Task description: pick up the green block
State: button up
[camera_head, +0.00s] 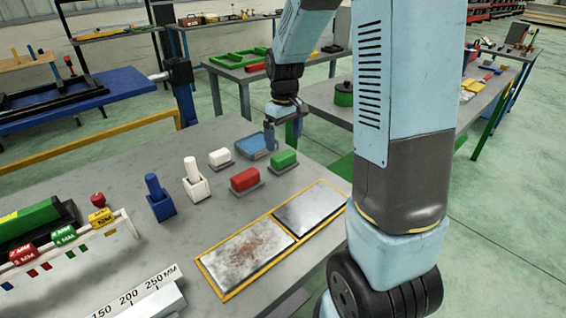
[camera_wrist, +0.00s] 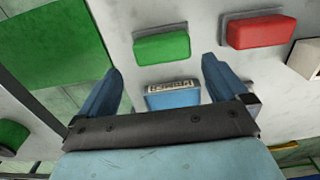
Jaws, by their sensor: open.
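The green block (camera_head: 284,158) lies on a grey base on the worktable, to the right of the red block. In the wrist view the green block (camera_wrist: 161,47) shows ahead of the fingertips, between their lines. My gripper (camera_head: 283,128) hangs above the table beyond the green block in the head view. In the wrist view my gripper (camera_wrist: 161,65) has its two blue fingers wide apart with nothing held. The green block is apart from the fingers.
Blue (camera_head: 159,198) and white (camera_head: 196,180) holders are to the left. Metal plates in a yellow frame (camera_head: 228,293) lie in front.

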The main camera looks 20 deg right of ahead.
aim_at(284, 154)
jog(key=shift+s+a+f, duration=0.1)
jog(key=shift+f, duration=3.6)
jog(key=c, duration=0.9)
jog(key=shift+r, duration=0.15)
